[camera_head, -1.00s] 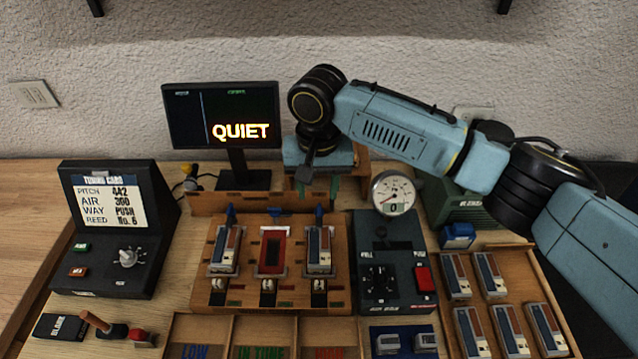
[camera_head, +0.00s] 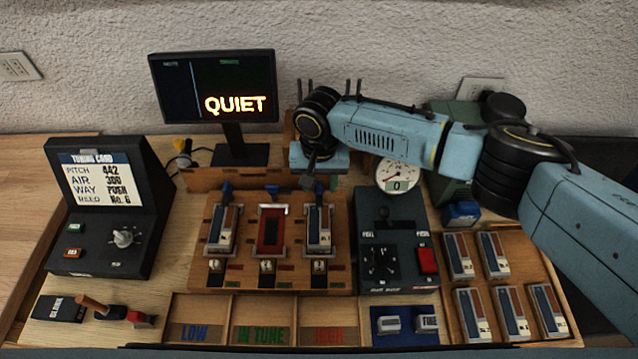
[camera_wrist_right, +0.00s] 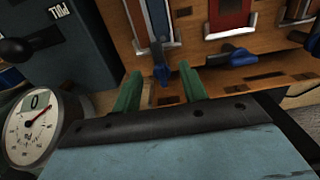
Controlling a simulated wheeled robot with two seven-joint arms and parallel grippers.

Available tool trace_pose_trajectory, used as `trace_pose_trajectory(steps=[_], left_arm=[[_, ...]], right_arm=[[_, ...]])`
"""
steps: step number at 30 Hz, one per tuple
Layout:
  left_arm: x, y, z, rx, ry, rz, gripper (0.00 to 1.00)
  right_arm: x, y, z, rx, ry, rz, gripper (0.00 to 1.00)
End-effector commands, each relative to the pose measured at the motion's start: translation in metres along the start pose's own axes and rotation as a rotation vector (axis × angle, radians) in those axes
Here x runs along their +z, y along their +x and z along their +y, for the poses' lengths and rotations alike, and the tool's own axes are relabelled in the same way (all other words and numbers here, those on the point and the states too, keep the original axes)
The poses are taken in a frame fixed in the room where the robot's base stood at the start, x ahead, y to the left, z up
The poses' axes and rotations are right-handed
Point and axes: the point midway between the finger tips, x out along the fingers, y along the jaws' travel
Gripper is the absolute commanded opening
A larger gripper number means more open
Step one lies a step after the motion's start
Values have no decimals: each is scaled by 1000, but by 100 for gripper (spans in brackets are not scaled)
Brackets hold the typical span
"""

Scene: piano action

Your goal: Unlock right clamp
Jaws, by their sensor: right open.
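The right clamp's blue lever (camera_head: 318,192) stands at the back of the right bed on the wooden block (camera_head: 205,280). That bed holds a reed block (camera_head: 319,228) with a blue, red and silver face. My right gripper (camera_head: 319,182) is over the block's back edge, close behind the lever. In the right wrist view, its two green fingers (camera_wrist_right: 160,88) are open, and the blue lever (camera_wrist_right: 160,68) shows between their tips, with a gap on each side. Contact cannot be told. My left gripper is out of view.
The middle clamp lever (camera_head: 272,189) and left clamp lever (camera_head: 226,190) stand beside it. A round gauge (camera_head: 397,177) and a dark control box (camera_head: 375,285) are close on the right. The screen (camera_head: 215,100) reads QUIET. A tray of several reed blocks (camera_head: 495,254) lies further right.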

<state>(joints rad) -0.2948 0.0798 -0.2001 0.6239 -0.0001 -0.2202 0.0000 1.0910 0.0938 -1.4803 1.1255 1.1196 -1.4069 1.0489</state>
Motion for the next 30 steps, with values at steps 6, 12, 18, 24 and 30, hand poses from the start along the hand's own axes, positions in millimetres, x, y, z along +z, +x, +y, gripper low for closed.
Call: trace_pose_trajectory(steps=[6,12,18,24,30], left_arm=[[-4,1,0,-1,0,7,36],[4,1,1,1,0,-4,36],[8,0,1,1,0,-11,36],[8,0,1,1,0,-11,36],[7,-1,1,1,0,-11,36]], right_arm=[[0,12,0,0,-1,1,43],[0,12,0,-1,-1,1,43],[0,12,0,-1,-1,1,20],[0,11,0,0,-1,1,0],[0,11,0,-1,-19,0,0]])
